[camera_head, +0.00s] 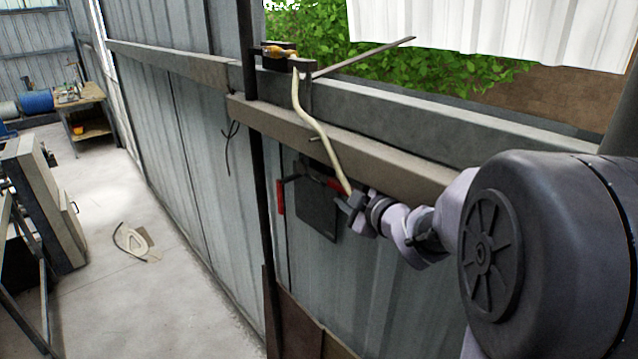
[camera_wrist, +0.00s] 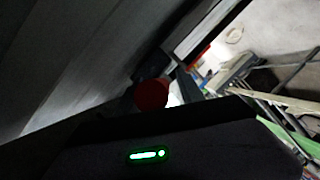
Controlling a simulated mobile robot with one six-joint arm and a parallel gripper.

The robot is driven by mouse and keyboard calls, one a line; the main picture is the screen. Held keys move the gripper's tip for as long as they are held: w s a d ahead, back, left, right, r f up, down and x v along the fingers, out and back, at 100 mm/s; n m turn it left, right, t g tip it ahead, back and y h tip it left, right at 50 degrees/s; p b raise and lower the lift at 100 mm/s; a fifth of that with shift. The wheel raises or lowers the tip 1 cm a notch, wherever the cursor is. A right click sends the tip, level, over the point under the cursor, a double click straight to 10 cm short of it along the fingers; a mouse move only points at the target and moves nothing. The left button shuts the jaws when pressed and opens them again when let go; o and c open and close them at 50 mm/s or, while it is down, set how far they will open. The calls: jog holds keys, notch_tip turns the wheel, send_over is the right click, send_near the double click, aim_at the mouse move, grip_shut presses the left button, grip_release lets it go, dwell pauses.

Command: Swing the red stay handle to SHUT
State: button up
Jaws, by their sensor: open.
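A dark square plate (camera_head: 316,212) is mounted on the corrugated wall below the grey rail. A red piece (camera_head: 335,184) shows at its right upper edge, close to my gripper, and looks like the stay handle. A second red strip (camera_head: 281,197) stands upright at the plate's left. My gripper (camera_head: 345,203) is open beside the plate's right side; contact with the red piece cannot be told. In the wrist view a red rounded end (camera_wrist: 151,95) lies just ahead of the dark gripper body. Any SHUT marking is unreadable.
A pale cord (camera_head: 317,125) hangs from the rail (camera_head: 370,115) down to near my gripper. A dark upright post (camera_head: 257,170) stands left of the plate. A pale flat object (camera_head: 133,240) lies on the floor. A workbench (camera_head: 85,110) stands far left.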

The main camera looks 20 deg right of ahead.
grip_shut()
dwell(1.5)
